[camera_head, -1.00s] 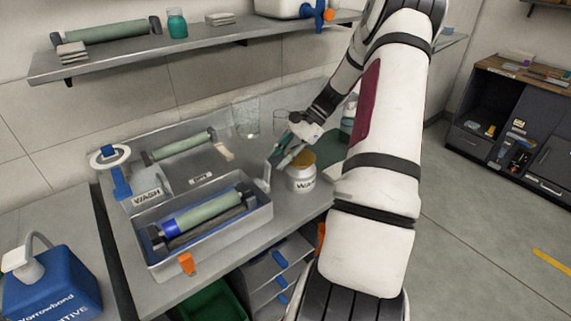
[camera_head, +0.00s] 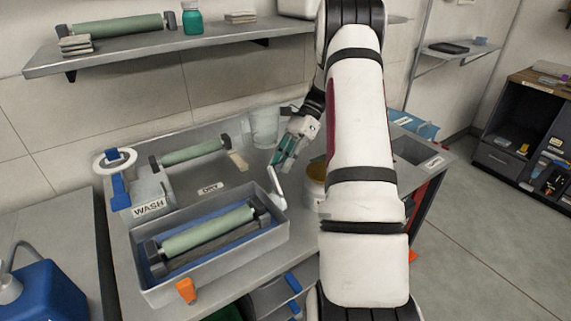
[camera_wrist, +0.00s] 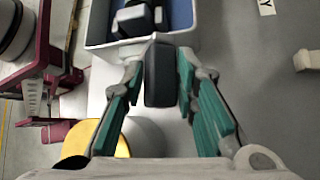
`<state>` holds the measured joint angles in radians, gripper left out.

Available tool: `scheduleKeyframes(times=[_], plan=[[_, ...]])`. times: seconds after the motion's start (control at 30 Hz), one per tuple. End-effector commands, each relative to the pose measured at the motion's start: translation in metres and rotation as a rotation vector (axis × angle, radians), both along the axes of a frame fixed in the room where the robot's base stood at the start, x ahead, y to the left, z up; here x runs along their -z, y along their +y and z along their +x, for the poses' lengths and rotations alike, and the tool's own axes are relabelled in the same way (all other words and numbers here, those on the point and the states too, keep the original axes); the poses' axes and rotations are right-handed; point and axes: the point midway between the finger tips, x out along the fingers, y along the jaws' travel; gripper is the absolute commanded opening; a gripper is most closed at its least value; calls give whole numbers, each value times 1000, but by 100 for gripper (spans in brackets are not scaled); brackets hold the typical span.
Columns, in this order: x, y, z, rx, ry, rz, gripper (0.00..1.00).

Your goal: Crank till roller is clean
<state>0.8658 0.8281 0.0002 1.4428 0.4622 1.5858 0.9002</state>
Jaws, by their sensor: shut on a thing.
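The grey wash tray (camera_head: 222,258) stands on the bench and holds a pale green roller (camera_head: 208,232) between dark end blocks. No blue ink shows on its upward face; the underside is hidden. A white crank arm (camera_head: 277,190) rises at the tray's right end. My gripper (camera_head: 282,160), with green-padded fingers, is at the top of that arm. In the wrist view my gripper (camera_wrist: 160,78) is shut on the dark crank handle (camera_wrist: 160,85), with a finger on each side. The tray's end (camera_wrist: 97,38) lies just beyond it.
Another green roller (camera_head: 193,153) rests behind the tray, near the DRY label (camera_head: 209,189). A yellow-lidded jar (camera_head: 316,171), partly hidden by my arm, stands right of the crank. A clear beaker (camera_head: 265,128) is behind. An orange tap (camera_head: 186,290) juts from the tray's front.

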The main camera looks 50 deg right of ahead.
Motion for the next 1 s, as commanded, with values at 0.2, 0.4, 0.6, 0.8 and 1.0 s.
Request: scheduleKeyframes(times=[0.2,0.4,0.6,0.8,1.0], plan=[[4,-1,7,0,-8,-3,0],[5,-1,7,0,-8,-3,0],[5,-1,7,0,-8,-3,0],[5,-1,7,-1,-6,-1,42],[4,-1,6,0,-4,-1,42]])
